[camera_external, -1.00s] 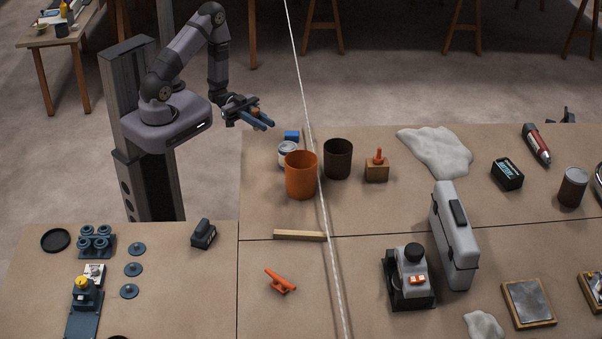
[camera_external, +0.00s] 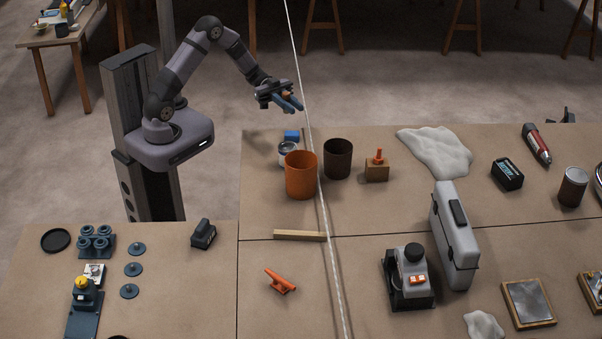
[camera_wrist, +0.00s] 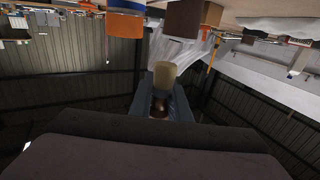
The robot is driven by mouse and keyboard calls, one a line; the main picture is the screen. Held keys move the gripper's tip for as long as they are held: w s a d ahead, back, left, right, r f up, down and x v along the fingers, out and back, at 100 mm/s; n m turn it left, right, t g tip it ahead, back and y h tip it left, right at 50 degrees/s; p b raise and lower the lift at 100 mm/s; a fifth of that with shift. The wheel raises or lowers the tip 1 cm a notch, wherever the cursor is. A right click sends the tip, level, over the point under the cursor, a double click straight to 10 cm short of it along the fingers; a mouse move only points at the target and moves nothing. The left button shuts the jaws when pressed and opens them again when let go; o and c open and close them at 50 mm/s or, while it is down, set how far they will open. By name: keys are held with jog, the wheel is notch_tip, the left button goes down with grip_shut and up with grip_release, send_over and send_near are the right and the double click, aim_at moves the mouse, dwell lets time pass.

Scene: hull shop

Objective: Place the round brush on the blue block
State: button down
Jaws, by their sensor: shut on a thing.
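My gripper (camera_external: 291,103) is in the air above and behind the table's far edge, above the blue block in the picture. It is shut on the round brush, whose pale cylindrical tip (camera_wrist: 164,75) and coppery band show between the blue fingers in the wrist view. In the external view only a small orange spot (camera_external: 286,94) shows between the fingers, and most of the brush is hidden. The blue block (camera_external: 291,135) sits near the table's far edge, behind a tin. The brush is clear of the block.
A tin (camera_external: 287,149) and an orange cup (camera_external: 300,181) stand just in front of the block. A dark brown cup (camera_external: 338,160) is to the right. A pale rope (camera_external: 298,70) crosses the external view close to my gripper. A wooden strip (camera_external: 300,236) lies nearer the camera.

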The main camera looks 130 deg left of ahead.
jog(key=shift+h, duration=0.4)
jog(key=shift+w+a+f+b, duration=0.15)
jog(key=shift+a+f, duration=0.1)
jog(key=shift+f, duration=1.15)
jog(key=shift+w+a+f+b, duration=0.1)
jog(key=shift+a+f, duration=0.1)
jog(key=shift+f, duration=1.25)
jog(key=shift+w+a+f+b, duration=0.15)
jog(key=shift+a+f, duration=0.1)
jog(key=shift+f, duration=1.15)
jog(key=shift+f, duration=0.1)
jog(key=c, duration=1.7)
grip_release()
jog(key=shift+o, duration=0.2)
jog(key=b+v, duration=0.1)
jog(key=v, duration=0.5)
jog(key=b+v, duration=0.1)
jog(key=v, duration=0.5)
jog(key=shift+r, duration=0.35)
